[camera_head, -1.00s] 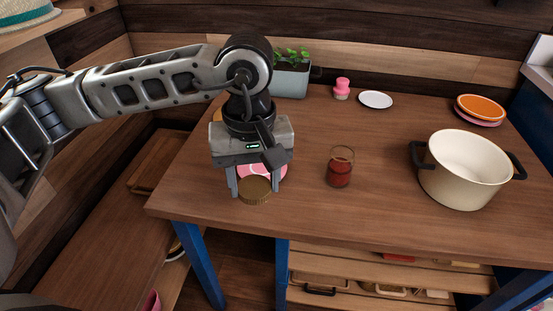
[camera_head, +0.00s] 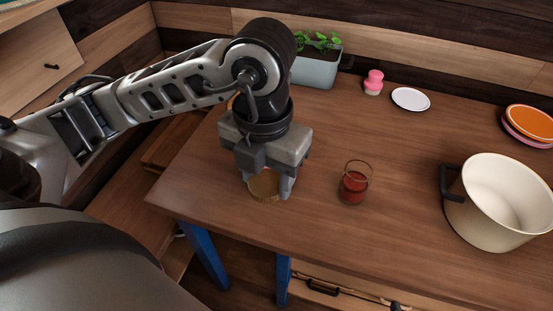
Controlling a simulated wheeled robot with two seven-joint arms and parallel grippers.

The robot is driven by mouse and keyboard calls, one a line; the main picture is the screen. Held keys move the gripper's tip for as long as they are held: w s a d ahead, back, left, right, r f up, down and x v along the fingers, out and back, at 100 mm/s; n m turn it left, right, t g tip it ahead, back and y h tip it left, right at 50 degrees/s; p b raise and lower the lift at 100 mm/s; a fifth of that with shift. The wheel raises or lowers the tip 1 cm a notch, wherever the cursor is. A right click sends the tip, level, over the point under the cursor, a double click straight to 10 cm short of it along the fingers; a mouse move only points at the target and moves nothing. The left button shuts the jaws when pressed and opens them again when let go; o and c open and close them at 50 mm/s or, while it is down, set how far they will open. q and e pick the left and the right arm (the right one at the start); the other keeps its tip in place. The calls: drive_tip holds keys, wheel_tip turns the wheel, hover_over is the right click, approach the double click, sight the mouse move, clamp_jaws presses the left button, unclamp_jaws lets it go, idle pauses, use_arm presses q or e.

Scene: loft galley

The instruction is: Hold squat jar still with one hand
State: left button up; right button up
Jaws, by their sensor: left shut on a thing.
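The squat jar (camera_head: 264,186) shows as a round, brown-gold lid near the table's front left edge. Its body is mostly hidden by the lid and my gripper. My left gripper (camera_head: 267,182) points down over it, one finger on each side, and is shut on it. The jar looks upright on the wooden table (camera_head: 330,225). My right gripper is not in view.
A glass with red contents (camera_head: 354,187) stands just right of the gripper. A cream pot (camera_head: 495,205) with dark handles is at the right. A planter (camera_head: 316,70), a pink item (camera_head: 373,84), a white plate (camera_head: 410,99) and orange-topped plates (camera_head: 531,122) stand farther back.

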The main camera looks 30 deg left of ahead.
use_arm(q)
drive_tip(key=shift+w+n, duration=0.1)
drive_tip(key=shift+n, duration=0.4)
drive_tip(key=shift+w+a+f, duration=0.2)
drive_tip(key=shift+w+a, duration=0.05)
drive_tip(key=shift+w, duration=0.05)
drive_tip(key=w+a+f, duration=0.2)
drive_tip(key=w+f, duration=0.1)
drive_tip(key=w+a+f, duration=0.2)
drive_tip(key=w+f, duration=0.1)
drive_tip(key=w, duration=0.1)
drive_tip(key=w+a+f, duration=0.2)
drive_tip(key=w, duration=0.1)
drive_tip(key=shift+w+a+f+b, duration=0.3)
drive_tip(key=shift+w+f, duration=0.05)
drive_tip(key=shift+f, duration=0.05)
drive_tip(key=shift+w+a+f, duration=0.1)
drive_tip(key=shift+w+f, duration=0.05)
drive_tip(key=shift+f, duration=0.05)
drive_tip(key=shift+w+f, duration=0.1)
drive_tip(key=shift+f, duration=1.7)
drive_tip(key=o, duration=1.1)
drive_tip(key=shift+a, duration=0.1)
